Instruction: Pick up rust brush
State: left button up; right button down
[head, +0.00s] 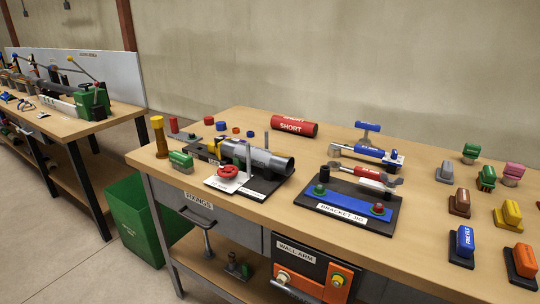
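Several small blocks with coloured tops and dark bases stand on the right of the workbench in the head view. A brown, rust-coloured one (460,202) stands in the near middle of this group, and an orange one (523,260) stands at the near right. I cannot read a label on either, so I cannot tell which is the rust brush. Neither of my grippers is in view.
A blue block marked as a fine file (463,243) stands near the front edge. Yellow (507,214), pink (513,172) and green (470,151) ones stand around. The bracket jig (330,211) and a pipe fixture (265,160) are further left. The back middle has free wood.

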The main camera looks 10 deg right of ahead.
aim_at(181, 161)
jog(key=z, duration=0.4)
jog(key=i+j+z, duration=0.1)
jog(key=j+z, duration=0.6)
jog(key=z, duration=0.2)
jog(key=j+z, duration=0.35)
jog(key=j, duration=0.6)
